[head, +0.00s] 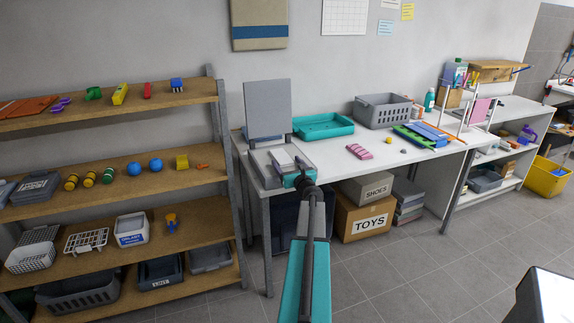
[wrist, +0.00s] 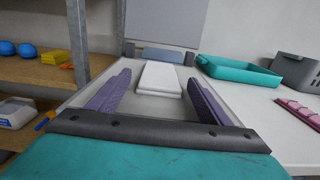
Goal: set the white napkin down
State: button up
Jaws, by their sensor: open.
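The white napkin (head: 283,157), a folded flat block, lies inside a shallow grey box (head: 258,168) at the left end of the white table. The box's grey lid (head: 268,108) stands open, upright at the back. In the wrist view the napkin (wrist: 160,78) appears on the box floor (wrist: 138,106). My gripper (wrist: 158,84) is open, its two purple fingers on either side of the napkin with gaps visible. In the head view my gripper (head: 297,174) is over the front right of the box, its fingers largely hidden.
A loaded wooden shelf (head: 120,170) stands close on the left.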

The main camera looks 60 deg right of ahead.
jog(key=b+v, duration=0.2)
jog(key=v, duration=1)
dwell(0.3)
dwell(0.6)
